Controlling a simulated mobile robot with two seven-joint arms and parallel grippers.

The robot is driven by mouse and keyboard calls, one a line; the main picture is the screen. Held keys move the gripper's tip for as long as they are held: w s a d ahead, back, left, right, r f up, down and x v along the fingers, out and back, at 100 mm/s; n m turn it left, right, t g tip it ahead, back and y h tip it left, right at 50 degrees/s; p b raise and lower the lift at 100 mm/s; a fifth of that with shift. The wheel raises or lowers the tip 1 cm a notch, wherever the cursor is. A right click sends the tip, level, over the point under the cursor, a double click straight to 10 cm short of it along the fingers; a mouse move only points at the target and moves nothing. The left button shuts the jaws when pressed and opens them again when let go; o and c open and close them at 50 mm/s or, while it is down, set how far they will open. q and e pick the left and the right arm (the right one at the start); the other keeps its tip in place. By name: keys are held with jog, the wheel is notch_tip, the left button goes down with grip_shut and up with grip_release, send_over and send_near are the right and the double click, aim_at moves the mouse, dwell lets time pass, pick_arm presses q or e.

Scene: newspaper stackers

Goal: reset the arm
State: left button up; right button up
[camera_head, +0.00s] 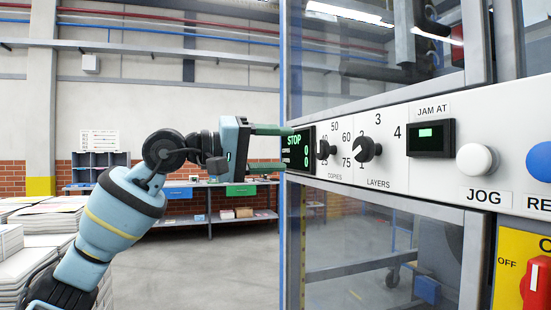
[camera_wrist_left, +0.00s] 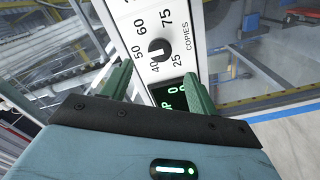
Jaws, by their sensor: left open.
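My left gripper (camera_head: 268,148) reaches in from the left in the head view, at the left end of the machine's control panel (camera_head: 400,185). Its green fingers are open with nothing held between them. In the left wrist view the gripper (camera_wrist_left: 158,85) has its fingers spread on either side of the panel's end, by the small STOP display (camera_wrist_left: 174,96) and the copies knob (camera_wrist_left: 159,50). I cannot tell if the fingers touch the panel. The STOP display (camera_head: 296,150) reads zeros in the head view. My right gripper is not in view.
The panel also has a layers knob (camera_head: 368,150), a jam display (camera_head: 431,138), a white jog button (camera_head: 477,160), a blue button (camera_head: 540,161) and a red switch (camera_head: 536,285). Paper stacks (camera_head: 25,260) stand at left. A workbench (camera_head: 180,187) is behind; open floor lies between.

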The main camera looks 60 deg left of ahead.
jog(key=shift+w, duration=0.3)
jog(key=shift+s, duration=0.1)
